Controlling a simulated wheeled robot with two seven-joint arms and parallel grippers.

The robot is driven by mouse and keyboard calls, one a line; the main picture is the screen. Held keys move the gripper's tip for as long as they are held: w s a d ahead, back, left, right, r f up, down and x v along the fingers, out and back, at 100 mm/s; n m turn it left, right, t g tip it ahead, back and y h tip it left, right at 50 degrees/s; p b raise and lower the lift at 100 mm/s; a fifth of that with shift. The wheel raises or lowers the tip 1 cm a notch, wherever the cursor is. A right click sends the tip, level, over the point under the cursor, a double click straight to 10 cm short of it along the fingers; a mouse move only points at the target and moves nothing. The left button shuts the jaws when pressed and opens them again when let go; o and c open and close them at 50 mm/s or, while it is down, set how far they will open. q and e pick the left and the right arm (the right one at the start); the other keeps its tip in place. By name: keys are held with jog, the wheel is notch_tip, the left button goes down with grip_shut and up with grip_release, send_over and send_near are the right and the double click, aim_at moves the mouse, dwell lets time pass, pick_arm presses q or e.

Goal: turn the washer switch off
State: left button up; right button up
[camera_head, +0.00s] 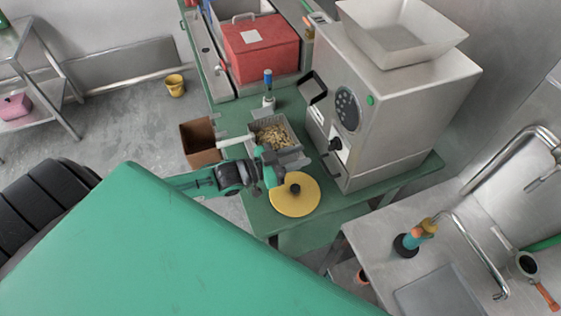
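No part in view is clearly marked as a washer switch. A grey metal grinder (405,105) with a square hopper stands on the green table. It has a dark round dial (347,109) and a small green button (370,99) on its front. My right gripper is not in view.
A red box (260,50) stands at the back of the green table. A brown open box (200,142) is at its left edge. A metal sink counter (380,245) with a tap is at the right. A yellow bucket (175,85) is on the floor.

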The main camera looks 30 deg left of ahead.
pick_arm(q)
jog(key=shift+b+v, duration=0.45)
jog(key=shift+v, duration=1.95)
jog(key=shift+a, duration=0.1)
